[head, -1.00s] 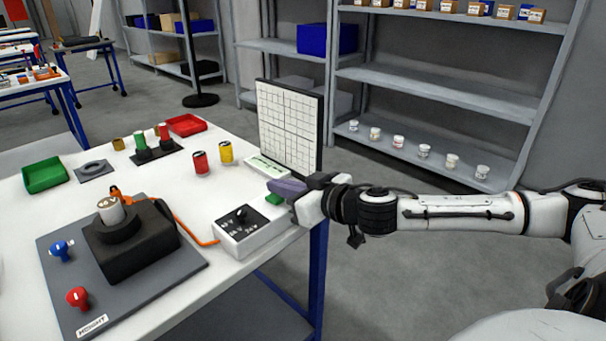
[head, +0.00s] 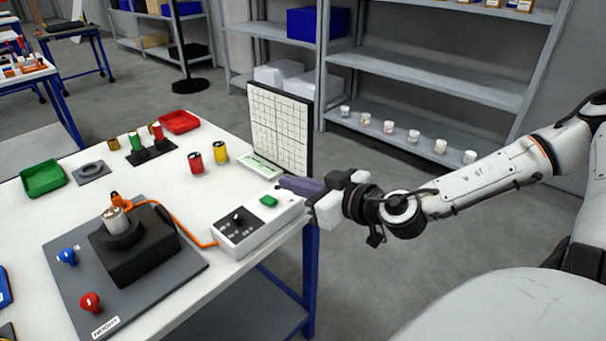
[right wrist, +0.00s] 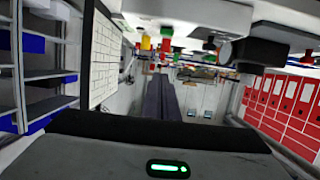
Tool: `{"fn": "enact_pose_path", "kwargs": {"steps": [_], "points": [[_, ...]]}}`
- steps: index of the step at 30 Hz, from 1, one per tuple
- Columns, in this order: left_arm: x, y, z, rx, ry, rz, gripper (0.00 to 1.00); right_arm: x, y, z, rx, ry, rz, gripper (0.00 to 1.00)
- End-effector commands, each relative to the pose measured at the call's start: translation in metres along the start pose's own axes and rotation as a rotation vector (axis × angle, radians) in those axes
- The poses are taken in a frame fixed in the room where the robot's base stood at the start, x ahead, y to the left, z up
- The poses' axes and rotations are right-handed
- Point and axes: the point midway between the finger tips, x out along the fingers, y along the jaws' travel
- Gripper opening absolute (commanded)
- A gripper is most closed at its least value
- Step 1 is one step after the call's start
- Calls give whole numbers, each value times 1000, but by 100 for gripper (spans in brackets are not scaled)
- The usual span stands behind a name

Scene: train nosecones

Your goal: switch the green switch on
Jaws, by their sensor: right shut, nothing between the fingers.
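The green switch (head: 268,201) sits on top of a white control box (head: 258,227) at the right edge of the table. The box also has a black knob (head: 238,215), and an orange cable runs from it. My right gripper (head: 284,183) is shut and empty, its purple-grey fingers just beyond and to the right of the green switch, apart from it as far as I can see. In the right wrist view the shut fingers (right wrist: 162,110) point ahead. I cannot tell whether the switch is on. My left gripper is not in view.
A white gridded board (head: 280,130) stands upright behind my right gripper. A dark fixture (head: 133,245) with a metal cylinder, on a grey plate with blue and red knobs, lies left of the box. Red (head: 196,163) and yellow (head: 220,152) cans stand behind.

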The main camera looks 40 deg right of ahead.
Motion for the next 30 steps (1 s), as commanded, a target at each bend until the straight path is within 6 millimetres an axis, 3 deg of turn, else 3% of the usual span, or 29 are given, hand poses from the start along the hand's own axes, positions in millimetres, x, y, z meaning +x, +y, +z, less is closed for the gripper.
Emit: {"fn": "enact_pose_path", "kwargs": {"steps": [1,15,30], "points": [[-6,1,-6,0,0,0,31,-5,-1,-4,-3,-4,-6,0],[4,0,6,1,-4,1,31,-26,-1,-3,2,2,-5,0],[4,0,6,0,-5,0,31,-28,0,-3,4,1,-3,0]]}}
